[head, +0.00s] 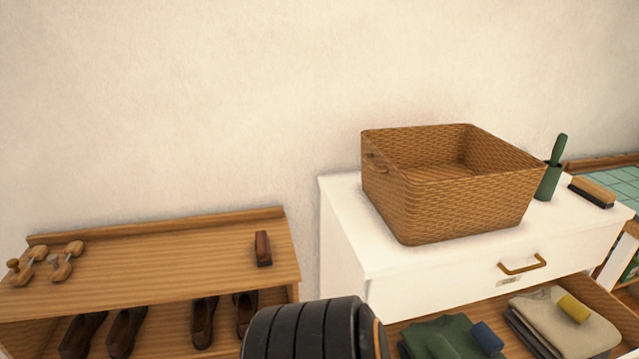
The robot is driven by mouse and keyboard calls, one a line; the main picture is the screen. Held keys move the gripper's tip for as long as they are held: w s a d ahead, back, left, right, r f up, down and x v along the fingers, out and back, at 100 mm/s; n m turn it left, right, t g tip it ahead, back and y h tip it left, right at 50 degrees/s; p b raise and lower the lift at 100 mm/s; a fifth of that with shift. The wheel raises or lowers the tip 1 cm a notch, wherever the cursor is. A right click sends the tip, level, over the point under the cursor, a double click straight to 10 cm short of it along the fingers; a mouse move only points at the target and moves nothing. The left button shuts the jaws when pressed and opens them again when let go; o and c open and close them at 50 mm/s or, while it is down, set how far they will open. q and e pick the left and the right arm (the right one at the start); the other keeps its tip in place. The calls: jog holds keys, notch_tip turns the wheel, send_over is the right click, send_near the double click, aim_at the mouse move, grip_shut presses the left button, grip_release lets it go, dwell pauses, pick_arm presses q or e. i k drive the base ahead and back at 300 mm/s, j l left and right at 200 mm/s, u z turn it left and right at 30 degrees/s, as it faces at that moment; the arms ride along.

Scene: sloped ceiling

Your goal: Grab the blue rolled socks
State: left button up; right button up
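The blue rolled socks (487,337) lie on a folded green garment (440,338) in the open lower drawer of the white dresser (345,235), at the bottom right of the head view. A yellow rolled item (573,309) lies to their right on folded beige and grey clothes (545,325). A black ribbed part of my own arm shows at the bottom middle, left of the drawer. Neither of my grippers is in view.
A wicker basket (450,205) stands on the dresser, with a green holder (549,180) and a brush (592,192) to its right. The closed upper drawer has a brass handle (522,264). A wooden shoe rack (160,258) stands at left.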

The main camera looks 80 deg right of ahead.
aim_at(486, 338)
jog(key=z, duration=4.1)
